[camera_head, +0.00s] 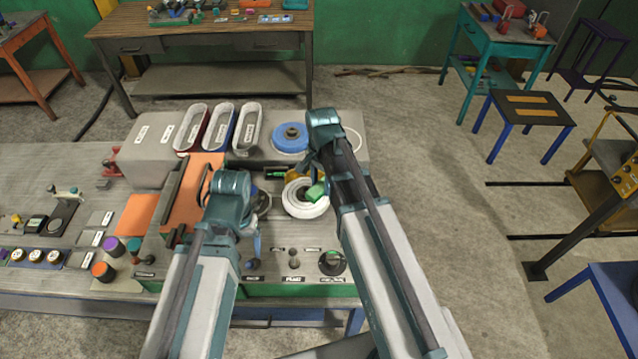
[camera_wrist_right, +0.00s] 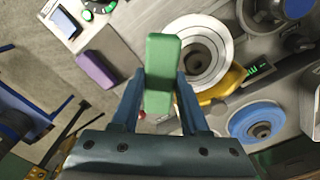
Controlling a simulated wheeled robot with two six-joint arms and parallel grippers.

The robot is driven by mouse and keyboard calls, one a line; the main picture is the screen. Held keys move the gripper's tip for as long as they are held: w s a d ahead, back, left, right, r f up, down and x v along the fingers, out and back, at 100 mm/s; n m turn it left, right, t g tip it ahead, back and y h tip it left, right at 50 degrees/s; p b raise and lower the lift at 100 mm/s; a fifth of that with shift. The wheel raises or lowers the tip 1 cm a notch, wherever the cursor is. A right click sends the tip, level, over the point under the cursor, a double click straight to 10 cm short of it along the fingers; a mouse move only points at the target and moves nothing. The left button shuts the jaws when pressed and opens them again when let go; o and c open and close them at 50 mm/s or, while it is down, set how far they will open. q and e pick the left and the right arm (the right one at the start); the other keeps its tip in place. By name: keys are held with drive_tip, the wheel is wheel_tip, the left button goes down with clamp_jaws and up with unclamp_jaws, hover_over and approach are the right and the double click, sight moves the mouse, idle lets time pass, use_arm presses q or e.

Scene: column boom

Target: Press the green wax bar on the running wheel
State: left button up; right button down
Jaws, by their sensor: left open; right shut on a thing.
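The green wax bar (camera_head: 316,192) is held in my right gripper (camera_wrist_right: 160,88), which is shut on it. In the right wrist view the bar (camera_wrist_right: 160,70) stands between the two fingers. The white wheel (camera_head: 304,210) lies on the machine below; in the right wrist view the bar overlaps the left part of the wheel (camera_wrist_right: 212,40). I cannot tell whether bar and wheel touch, or whether the wheel turns. My left gripper (camera_head: 252,238) is open and hangs over the machine, left of the wheel; its fingers are partly hidden by the wrist.
A blue wheel (camera_head: 290,138) sits behind the white one, and a yellow part (camera_wrist_right: 222,84) is beside it. Several long trays (camera_head: 220,128) stand at the back left. Knobs and a lever (camera_head: 294,258) are along the machine's front. A purple block (camera_wrist_right: 97,70) lies nearby.

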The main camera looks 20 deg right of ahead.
sight(247, 266)
use_arm(q)
drive_tip(key=shift+w+a+r, duration=0.1)
wheel_tip(247, 266, down, 6)
drive_tip(key=b, duration=0.6)
use_arm(e)
wheel_tip(247, 266, down, 6)
drive_tip(key=shift+r, duration=0.15)
use_arm(q)
drive_tip(key=shift+f+b, duration=0.6)
use_arm(e)
drive_tip(key=shift+f, duration=0.65)
idle(2.6)
wheel_tip(247, 266, up, 8)
drive_tip(key=p, duration=0.8)
use_arm(q)
wheel_tip(247, 266, up, 8)
idle(0.4)
